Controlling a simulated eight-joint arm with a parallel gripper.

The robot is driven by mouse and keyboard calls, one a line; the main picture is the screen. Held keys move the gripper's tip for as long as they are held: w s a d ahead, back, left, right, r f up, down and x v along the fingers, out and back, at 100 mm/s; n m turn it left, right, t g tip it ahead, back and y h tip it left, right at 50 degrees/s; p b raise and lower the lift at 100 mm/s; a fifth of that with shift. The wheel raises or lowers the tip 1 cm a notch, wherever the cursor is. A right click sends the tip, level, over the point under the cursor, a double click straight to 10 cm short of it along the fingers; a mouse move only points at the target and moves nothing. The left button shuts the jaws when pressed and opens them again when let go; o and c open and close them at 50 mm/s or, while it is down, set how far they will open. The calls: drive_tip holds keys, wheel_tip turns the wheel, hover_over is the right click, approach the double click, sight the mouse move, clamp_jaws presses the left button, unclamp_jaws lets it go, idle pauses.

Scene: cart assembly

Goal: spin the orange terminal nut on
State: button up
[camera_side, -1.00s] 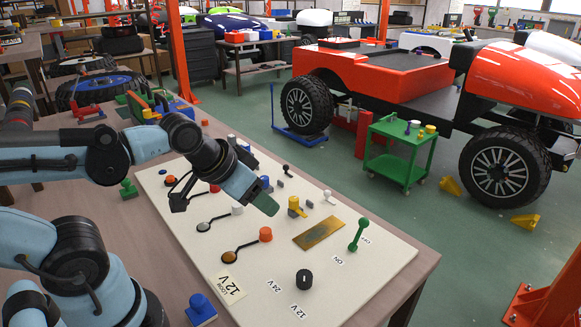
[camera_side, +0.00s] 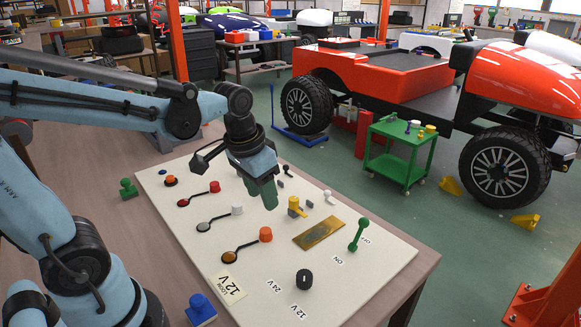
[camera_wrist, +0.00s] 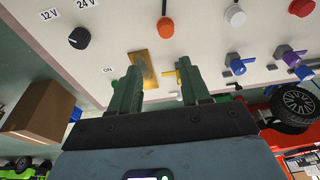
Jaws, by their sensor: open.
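An orange cylindrical cap (camera_side: 265,234) stands on the pale board, beside a dark lead with a brass-coloured ring (camera_side: 228,257). The cap also shows in the wrist view (camera_wrist: 165,26), top centre. A smaller, low orange piece (camera_side: 170,180) sits at the board's far left; I cannot tell which one is the terminal nut. My gripper (camera_side: 269,202) hangs above the board, beyond the orange cap and left of the yellow part. In the wrist view its green fingers (camera_wrist: 158,82) are spread apart with nothing between them. The cap is outside the fingers.
The pale board (camera_side: 330,283) carries a red cap (camera_side: 214,187), a white cap (camera_side: 237,209), a yellow part (camera_side: 296,206), a brass plate (camera_side: 319,233), a green lever (camera_side: 358,235) and a black knob (camera_side: 304,279). A blue stamp-like piece (camera_side: 200,309) stands near the board's left front edge.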

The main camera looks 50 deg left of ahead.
sight(265, 230)
drive_tip(key=f+g, duration=0.1)
drive_tip(key=f, duration=0.2)
drive_tip(key=w+a+f, duration=0.1)
drive_tip(key=f, duration=0.3)
drive_tip(key=f+g, duration=0.1)
drive_tip(key=f, duration=0.2)
drive_tip(key=shift+w+a+f+g, duration=0.25)
drive_tip(key=shift+a+f+g, duration=0.05)
drive_tip(key=shift+f, duration=0.05)
clamp_jaws()
drive_tip(key=n, duration=0.5)
drive_tip(key=shift+n, duration=0.4)
drive_tip(key=n, duration=1.2)
drive_tip(key=shift+n, duration=0.3)
drive_tip(key=n, duration=1.2)
drive_tip(key=shift+n, duration=2.5)
drive_tip(key=shift+o, duration=1.1)
unclamp_jaws()
